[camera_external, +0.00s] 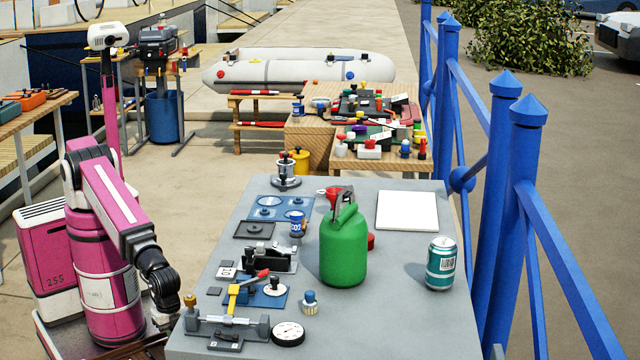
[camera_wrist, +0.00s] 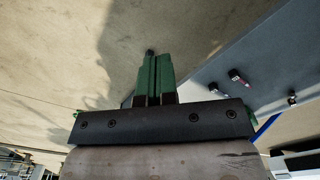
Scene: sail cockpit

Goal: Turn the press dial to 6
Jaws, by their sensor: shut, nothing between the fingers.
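On the grey table there is a round gauge with a white face and black rim (camera_external: 288,333) near the front edge. A yellow clamp-like device with a red handle (camera_external: 242,290) stands on a blue plate just behind it. I cannot tell for sure which part is the press dial, and no number can be read. My gripper (camera_wrist: 155,75) has green fingers closed together and empty in the wrist view, with bare pavement beyond them. In the external view my arm reaches down at the table's left edge, and the fingers cannot be made out.
A green jug (camera_external: 343,250) and a teal can (camera_external: 441,264) stand tall on the table (camera_external: 410,325). A grey clamp bar (camera_external: 228,322) lies at the front left corner. A white board (camera_external: 407,211) lies at the back. Blue railings (camera_external: 500,200) run along the right.

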